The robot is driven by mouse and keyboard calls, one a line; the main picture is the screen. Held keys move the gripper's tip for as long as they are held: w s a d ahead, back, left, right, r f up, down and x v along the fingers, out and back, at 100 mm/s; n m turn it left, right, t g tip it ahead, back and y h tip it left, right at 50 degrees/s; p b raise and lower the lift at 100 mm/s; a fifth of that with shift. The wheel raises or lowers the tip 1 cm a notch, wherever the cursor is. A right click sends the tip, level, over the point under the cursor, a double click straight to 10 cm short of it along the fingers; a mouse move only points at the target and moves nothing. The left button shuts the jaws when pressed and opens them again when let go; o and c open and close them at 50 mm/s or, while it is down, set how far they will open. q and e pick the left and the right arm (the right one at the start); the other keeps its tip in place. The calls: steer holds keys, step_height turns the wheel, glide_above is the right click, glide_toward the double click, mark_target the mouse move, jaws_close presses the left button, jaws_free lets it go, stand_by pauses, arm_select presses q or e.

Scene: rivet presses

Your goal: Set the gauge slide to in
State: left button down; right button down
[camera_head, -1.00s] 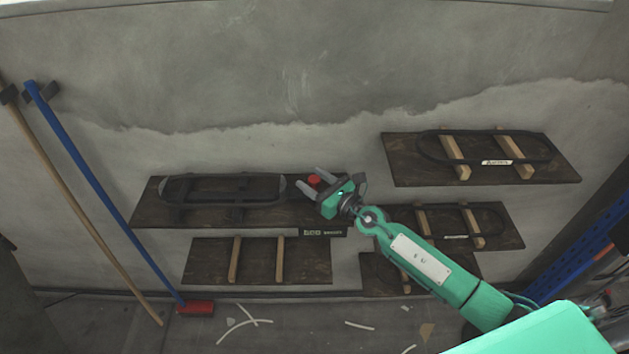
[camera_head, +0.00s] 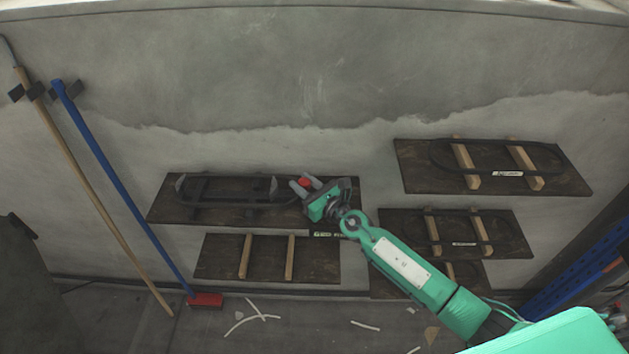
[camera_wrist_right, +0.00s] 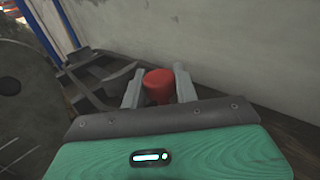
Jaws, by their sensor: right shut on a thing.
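The gauge slide appears to be the dark metal fixture (camera_head: 235,189) on the upper-left wooden board, with a red knob (camera_head: 305,182) at its right end. My right gripper (camera_head: 304,184) is at that knob, with its two grey fingers on either side of it. In the right wrist view the red knob (camera_wrist_right: 158,86) sits between the fingers of the gripper (camera_wrist_right: 159,90), which are shut on it. The dark frame runs away to the upper left there. The knob's base is hidden by the gripper. My left gripper is not in view.
An empty board with two wooden slats (camera_head: 268,258) is below. Boards with dark oval frames (camera_head: 492,165) hang at the right. A blue-handled broom (camera_head: 125,185) and a wooden pole lean at the left. The floor has scattered white strips (camera_head: 250,318).

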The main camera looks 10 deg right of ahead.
steer(key=shift+a, duration=0.1)
steer(key=c, duration=1.5)
jaws_free()
steer(key=o, duration=0.4)
steer(key=shift+w+a, duration=0.1)
steer(key=shift+a, duration=0.1)
steer(key=shift+d, duration=0.15)
steer(key=shift+s+d, duration=0.15)
steer(key=shift+s, duration=0.2)
steer(key=b+v, duration=0.1)
steer(key=v, duration=1)
steer(key=shift+s, duration=0.35)
steer(key=shift+s+d+r, duration=0.1)
steer(key=shift+s+d, duration=0.3)
steer(key=shift+s, duration=0.15)
